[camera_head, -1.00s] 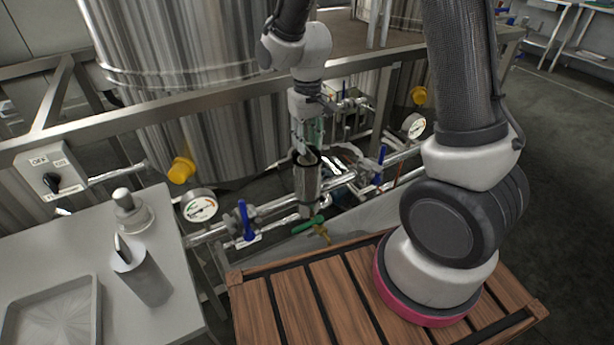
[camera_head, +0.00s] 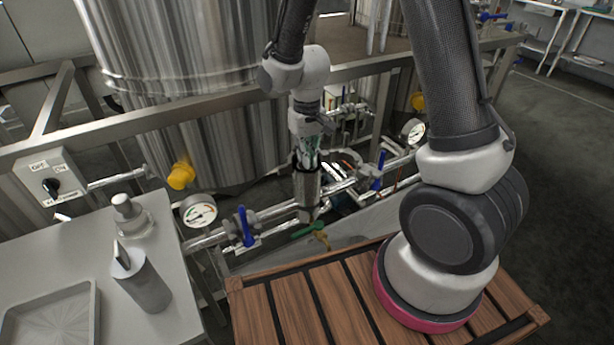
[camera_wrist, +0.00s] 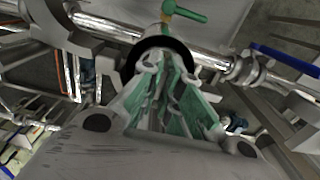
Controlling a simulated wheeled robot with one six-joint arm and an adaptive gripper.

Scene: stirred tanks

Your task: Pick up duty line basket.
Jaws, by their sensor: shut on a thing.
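My gripper (camera_head: 307,153) points down at the open top of an upright steel cylindrical housing (camera_head: 307,188) on the pipework. In the wrist view, the green fingers of my gripper (camera_wrist: 165,72) reach into the housing's dark ring-shaped rim (camera_wrist: 187,52). The fingers are close together and shut on the basket. The basket itself is hidden by the fingers and the housing wall, so I cannot tell how far it sits inside.
A green-handled valve (camera_head: 309,230) is just below the housing. Blue-handled valves (camera_head: 245,226) and a pressure gauge (camera_head: 199,211) line the pipe. A steel rail (camera_head: 200,107) runs behind. A grey table at left holds a bottle (camera_head: 142,280) and tray (camera_head: 52,318). A wooden slatted platform (camera_head: 300,305) is in front.

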